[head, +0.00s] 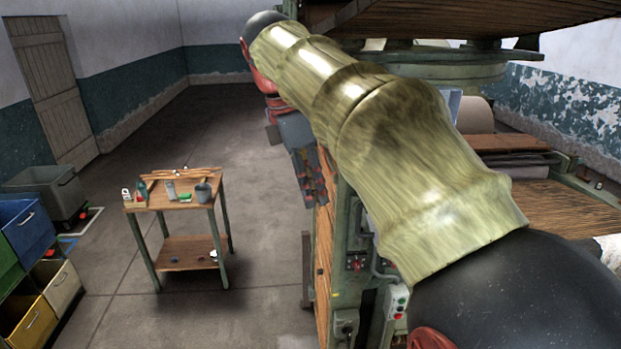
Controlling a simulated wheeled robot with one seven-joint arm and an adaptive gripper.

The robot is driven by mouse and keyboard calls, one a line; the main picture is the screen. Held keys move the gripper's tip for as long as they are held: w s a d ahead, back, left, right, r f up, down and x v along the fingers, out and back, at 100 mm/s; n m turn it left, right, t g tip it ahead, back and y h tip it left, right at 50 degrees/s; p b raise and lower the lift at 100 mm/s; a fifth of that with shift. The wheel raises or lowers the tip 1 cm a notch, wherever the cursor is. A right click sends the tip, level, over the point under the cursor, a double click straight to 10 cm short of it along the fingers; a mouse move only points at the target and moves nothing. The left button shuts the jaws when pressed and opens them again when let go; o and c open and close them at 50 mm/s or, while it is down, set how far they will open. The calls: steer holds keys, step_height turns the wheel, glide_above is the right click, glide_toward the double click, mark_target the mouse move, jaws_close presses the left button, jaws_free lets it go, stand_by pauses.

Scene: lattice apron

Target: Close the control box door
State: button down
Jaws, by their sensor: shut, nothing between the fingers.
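My arm crosses the view from the bottom right to the top centre and bends down at its far end. My gripper (312,190) appears to hang below that bend, beside the left edge of the green machine (343,220), and is shut and empty. Its fingertips are small and dark, and I cannot tell whether they touch anything. I cannot clearly make out the control box or its door; my arm hides much of the machine's near side. A small grey switch box (397,302) with red and green buttons is on the machine's lower side.
A small wooden table (155,205) with tools and cups stands on open floor to the left. Blue, green and yellow bins (28,232) and a grey tub (45,185) are at the far left. Clear floor (225,120) runs to the back wall.

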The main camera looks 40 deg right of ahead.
steer(key=s+d+f+p, duration=0.1)
steer(key=s+d+f, duration=0.1)
steer(key=d+f, duration=0.2)
steer(key=shift+d+f, duration=0.35)
steer(key=shift+f, duration=0.05)
